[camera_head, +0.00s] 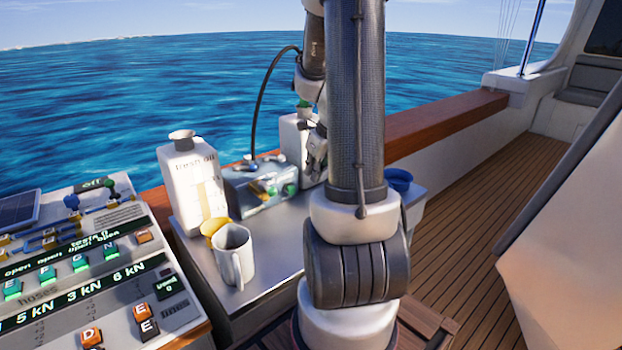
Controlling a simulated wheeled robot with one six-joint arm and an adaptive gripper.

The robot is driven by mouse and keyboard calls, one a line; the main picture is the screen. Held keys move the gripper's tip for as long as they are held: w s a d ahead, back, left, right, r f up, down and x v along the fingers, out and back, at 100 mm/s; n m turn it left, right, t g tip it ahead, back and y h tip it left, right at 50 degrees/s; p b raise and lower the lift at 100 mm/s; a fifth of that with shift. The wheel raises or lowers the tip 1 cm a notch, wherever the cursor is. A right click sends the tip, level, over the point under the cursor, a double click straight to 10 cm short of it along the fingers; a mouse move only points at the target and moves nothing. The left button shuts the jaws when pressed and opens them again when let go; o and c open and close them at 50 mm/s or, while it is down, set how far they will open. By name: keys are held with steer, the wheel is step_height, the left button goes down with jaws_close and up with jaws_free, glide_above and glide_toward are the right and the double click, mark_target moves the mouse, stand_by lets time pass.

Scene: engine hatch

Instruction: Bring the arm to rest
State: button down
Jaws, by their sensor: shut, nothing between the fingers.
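My gripper (316,150) hangs at the far side of my arm, partly hidden behind the thick upright arm link. It points down in front of a white container (288,135) with a green cap, above the grey table (275,275). Its fingers are together with nothing seen between them. I cannot tell whether it touches the container. My arm rises through the middle of the view and bends over the table.
A control panel (95,265) lies left. Wooden deck (495,215) is open at right.

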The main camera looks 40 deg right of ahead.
stand_by(0.8)
steer(key=s+a+r+m, duration=0.7)
steer(key=a+m, duration=0.1)
steer(key=m, duration=1)
steer(key=s+a+r+m, duration=0.6)
steer(key=a+r+m, duration=0.2)
steer(key=m, duration=1)
steer(key=shift+s+a+r, duration=0.3)
steer(key=shift+s+a, duration=0.05)
steer(key=shift+a, duration=0.3)
